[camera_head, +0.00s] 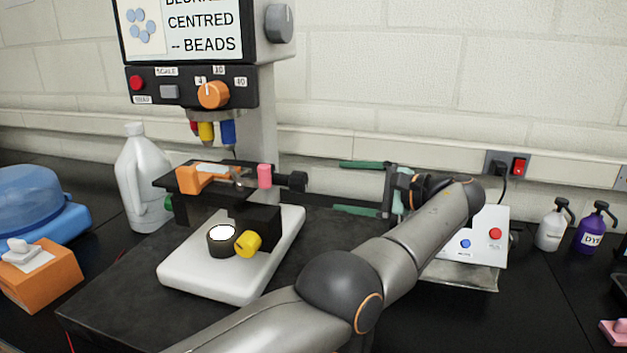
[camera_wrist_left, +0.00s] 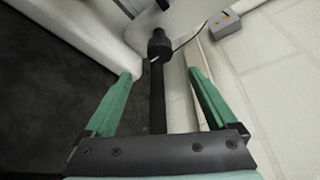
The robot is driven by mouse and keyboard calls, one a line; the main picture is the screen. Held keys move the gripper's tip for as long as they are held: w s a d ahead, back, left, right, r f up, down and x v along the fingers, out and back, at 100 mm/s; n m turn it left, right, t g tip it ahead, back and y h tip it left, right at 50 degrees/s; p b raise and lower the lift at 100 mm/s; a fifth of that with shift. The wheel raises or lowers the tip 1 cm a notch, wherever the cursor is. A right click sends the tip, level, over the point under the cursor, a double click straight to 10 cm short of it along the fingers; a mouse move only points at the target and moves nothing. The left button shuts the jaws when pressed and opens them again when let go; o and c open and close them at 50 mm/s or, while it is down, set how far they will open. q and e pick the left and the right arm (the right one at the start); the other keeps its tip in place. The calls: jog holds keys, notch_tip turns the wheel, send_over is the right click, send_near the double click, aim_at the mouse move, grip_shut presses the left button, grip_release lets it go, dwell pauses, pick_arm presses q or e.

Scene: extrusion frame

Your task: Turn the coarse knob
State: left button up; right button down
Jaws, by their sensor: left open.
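No knob in view carries a readable "coarse" label. The microscope stand has a yellow knob (camera_head: 248,243) low on its base, and a black knob (camera_head: 298,181) at the right end of the dark stage (camera_head: 180,184). My left gripper (camera_head: 341,187) is open, to the right of the stage, its green fingers pointing left toward the stand. In the left wrist view, a black shaft with a wider black end (camera_wrist_left: 158,45) lies between the open fingers (camera_wrist_left: 162,76). I cannot tell whether they touch it. My right gripper is not in view.
An orange dial (camera_head: 213,95) and a grey knob (camera_head: 279,23) sit on the screen head. A white jug (camera_head: 143,178) stands left of the microscope. A control box (camera_head: 484,238) is behind my left arm. Pump bottles (camera_head: 552,226) stand at the right.

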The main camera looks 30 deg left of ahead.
aim_at(304, 183)
pick_arm(q)
jog(key=p+x, duration=0.2)
jog(key=x, duration=1)
jog(key=shift+s+a, duration=0.15)
jog(key=shift+a, duration=0.1)
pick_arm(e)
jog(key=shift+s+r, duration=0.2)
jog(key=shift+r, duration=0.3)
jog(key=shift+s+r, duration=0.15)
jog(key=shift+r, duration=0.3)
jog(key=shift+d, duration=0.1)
